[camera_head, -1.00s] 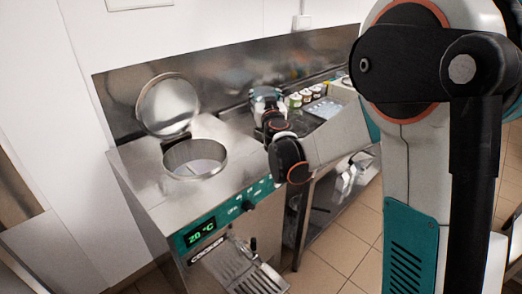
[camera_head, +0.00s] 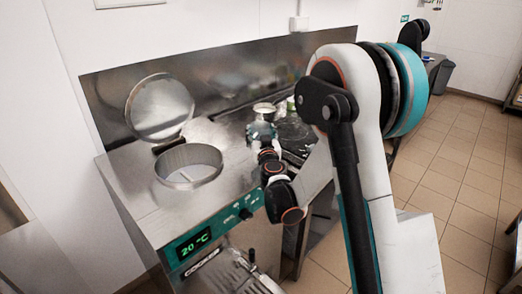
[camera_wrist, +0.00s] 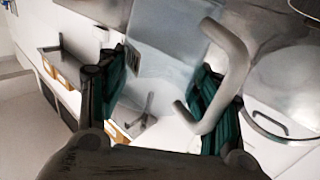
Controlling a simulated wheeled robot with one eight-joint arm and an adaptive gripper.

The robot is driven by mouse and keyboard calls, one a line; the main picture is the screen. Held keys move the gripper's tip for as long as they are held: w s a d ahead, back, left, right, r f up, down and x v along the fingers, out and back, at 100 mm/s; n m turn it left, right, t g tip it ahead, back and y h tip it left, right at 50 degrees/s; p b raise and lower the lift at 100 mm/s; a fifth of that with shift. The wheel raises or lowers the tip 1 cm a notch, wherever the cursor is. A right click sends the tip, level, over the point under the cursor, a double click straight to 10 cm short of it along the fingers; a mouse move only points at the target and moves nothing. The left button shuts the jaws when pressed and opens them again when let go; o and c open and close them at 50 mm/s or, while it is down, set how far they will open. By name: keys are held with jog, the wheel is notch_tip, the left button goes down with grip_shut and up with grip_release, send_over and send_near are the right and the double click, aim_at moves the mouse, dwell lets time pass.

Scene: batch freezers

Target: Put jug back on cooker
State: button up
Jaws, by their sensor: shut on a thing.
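The cooker (camera_head: 140,205) is a steel unit at the left in the head view, with a green 20 °C display. Its round lid (camera_head: 160,108) stands open behind its round opening (camera_head: 188,166). My gripper (camera_head: 263,130) is to the right of the opening, near the cooker's right side. It is shut on the metal jug (camera_head: 264,108), whose rim shows just above it. In the wrist view, the pale curved handle (camera_wrist: 238,65) passes by the right finger of my gripper (camera_wrist: 160,95). The lower part of the jug is hidden in the head view.
A steel splashback (camera_head: 225,85) runs behind the counter. A drip grate (camera_head: 225,275) juts from the cooker's front below a tap. A dark counter area (camera_head: 292,130) lies right of the gripper. Tiled floor (camera_head: 445,180) is free at the right.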

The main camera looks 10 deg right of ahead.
jog(key=shift+f+b, duration=0.65)
jog(key=shift+f, duration=1.95)
jog(key=shift+f, duration=0.2)
jog(key=o, duration=1.2)
jog(key=shift+r, duration=0.1)
